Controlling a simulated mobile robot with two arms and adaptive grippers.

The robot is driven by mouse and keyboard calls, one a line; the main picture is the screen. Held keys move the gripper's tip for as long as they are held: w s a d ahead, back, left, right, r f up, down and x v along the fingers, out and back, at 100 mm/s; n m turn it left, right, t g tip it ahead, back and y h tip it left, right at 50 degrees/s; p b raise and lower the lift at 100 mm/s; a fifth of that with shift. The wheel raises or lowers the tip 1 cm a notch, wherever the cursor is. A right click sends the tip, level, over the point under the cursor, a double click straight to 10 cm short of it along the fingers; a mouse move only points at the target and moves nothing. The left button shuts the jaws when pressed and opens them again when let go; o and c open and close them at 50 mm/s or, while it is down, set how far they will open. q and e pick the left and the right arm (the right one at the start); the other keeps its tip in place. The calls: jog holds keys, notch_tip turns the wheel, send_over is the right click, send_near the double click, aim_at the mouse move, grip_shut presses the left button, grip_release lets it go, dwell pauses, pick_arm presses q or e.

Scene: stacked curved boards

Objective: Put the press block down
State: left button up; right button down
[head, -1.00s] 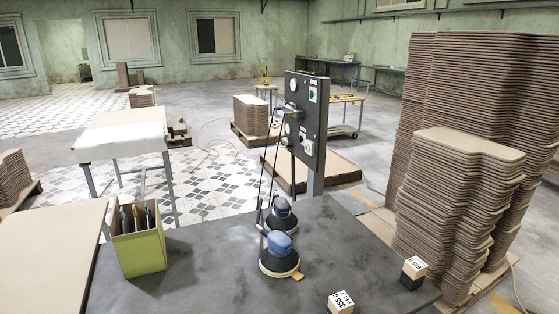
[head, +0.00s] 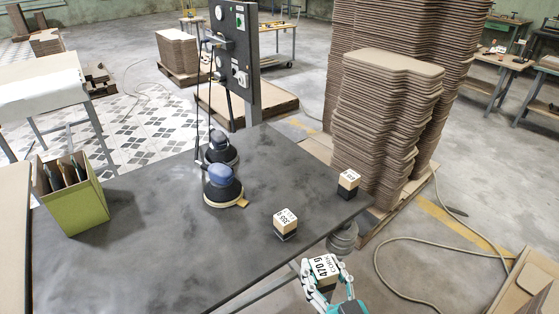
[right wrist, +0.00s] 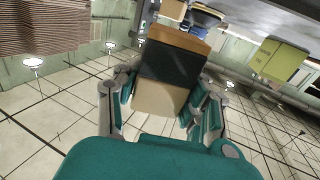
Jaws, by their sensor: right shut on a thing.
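My right gripper (head: 324,277) is shut on the press block (head: 323,267), a pale block with a dark band and "470 g" on its face. They are in front of the table's near right edge, with floor behind them in the picture. In the right wrist view the gripper (right wrist: 163,95) has its fingers on both sides of the block (right wrist: 168,68), and nothing is seen under it. Two similar blocks stand on the dark table (head: 130,255): one marked 355 g (head: 286,221) and one near the right corner (head: 348,180). My left gripper is out of view.
Two sanders, the nearer one blue-topped (head: 222,181), stand mid-table before a control panel post (head: 236,60). A green box (head: 75,200) with tools stands at left. Stacked curved boards (head: 385,120) rise beyond the right corner. The table's front middle is bare.

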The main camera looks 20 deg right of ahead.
jog(key=shift+w+d+f+n+y, duration=0.2)
jog(key=shift+f+n+y, duration=0.2)
jog(key=shift+y, duration=0.1)
jog(key=w+d+n+y, duration=0.1)
jog(key=w+d+y, duration=0.1)
jog(key=d, duration=0.4)
jog(key=w+d+n+g+y, duration=0.1)
jog(key=w+d+n+y, duration=0.1)
jog(key=w+d, duration=0.3)
jog(key=shift+w+d+f+y, duration=0.25)
jog(key=shift+d+y, duration=0.15)
jog(key=shift+d, duration=0.45)
jog(key=x, duration=0.5)
jog(key=d+p+x, duration=0.1)
jog(key=x, duration=0.4)
jog(key=d+f+x, duration=0.1)
jog(key=x, duration=0.4)
jog(key=shift+w+d+f, duration=0.1)
jog(key=shift+w+d, duration=0.1)
jog(key=shift+w, duration=0.2)
jog(key=shift+w+a+f, duration=0.1)
jog(key=shift+w+f, duration=0.3)
jog(key=shift+f, duration=0.4)
jog(key=shift+f+p, duration=0.65)
jog(key=shift+f, duration=0.2)
